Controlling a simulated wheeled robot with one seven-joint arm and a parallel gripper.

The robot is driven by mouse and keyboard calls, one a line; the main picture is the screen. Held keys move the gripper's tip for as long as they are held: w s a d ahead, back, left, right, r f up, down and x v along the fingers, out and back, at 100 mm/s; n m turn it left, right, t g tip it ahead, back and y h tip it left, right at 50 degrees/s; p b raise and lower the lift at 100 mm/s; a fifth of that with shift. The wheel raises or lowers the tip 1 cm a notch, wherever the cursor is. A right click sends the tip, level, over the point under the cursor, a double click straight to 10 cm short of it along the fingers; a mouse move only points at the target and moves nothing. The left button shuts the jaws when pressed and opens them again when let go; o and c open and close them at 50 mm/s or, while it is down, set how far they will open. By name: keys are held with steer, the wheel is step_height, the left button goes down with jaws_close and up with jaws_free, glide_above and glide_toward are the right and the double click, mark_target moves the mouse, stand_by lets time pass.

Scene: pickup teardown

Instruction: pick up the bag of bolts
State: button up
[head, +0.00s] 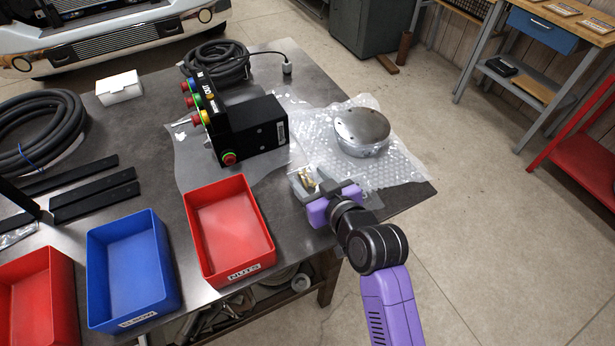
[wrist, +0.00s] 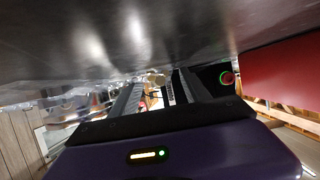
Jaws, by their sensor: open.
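The bag of bolts (head: 305,178) is a small clear bag with brassy pieces inside, lying on the metal table near its right front edge. My gripper (head: 316,190) is low over the table just in front of the bag, its dark fingers open. The fingers and the purple gripper body hide part of the bag in the head view. In the wrist view, my gripper (wrist: 157,88) has its two fingers apart, with brassy pieces of the bag (wrist: 153,99) showing between them. I cannot tell whether the fingers touch the bag.
A chrome dome (head: 362,130) on bubble wrap (head: 408,163) lies just behind the bag. A red bin (head: 229,232) labelled NUTS stands to the left, beside a blue bin (head: 130,268). A black control box (head: 250,132) with colored buttons sits behind. The floor right of the table is clear.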

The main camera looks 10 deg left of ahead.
steer(key=c, duration=1)
